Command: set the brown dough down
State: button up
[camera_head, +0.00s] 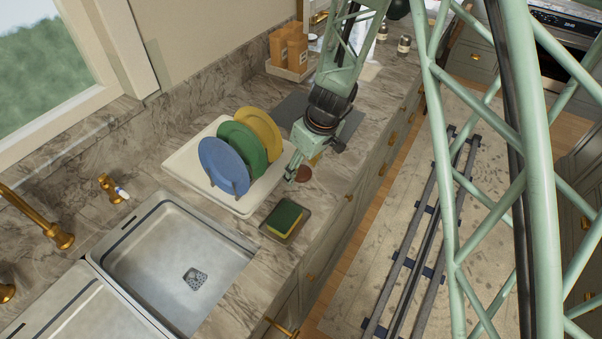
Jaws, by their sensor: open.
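The brown dough (304,174) is a small, flat, round brown piece on the marble counter (345,178), between the dish rack and the counter's front edge. My gripper (293,174) is open, with its fingers pointing down right beside the dough on its left. From this view I cannot tell whether a finger still touches it. Part of the dough's upper edge may be hidden by the gripper.
A white rack (254,199) with blue (222,166), green (245,147) and yellow (260,130) plates stands left of my gripper. A sponge (285,217) lies in a small tray below. The sink (180,265) is at lower left. A dark grey mat (291,110) lies behind my arm.

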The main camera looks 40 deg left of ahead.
aim_at(302, 172)
jog(key=shift+c, duration=0.6)
jog(key=c, duration=0.6)
jog(key=shift+o, duration=0.2)
notch_tip(302, 172, up, 10)
jog(key=shift+p, duration=0.3)
dwell(0.5)
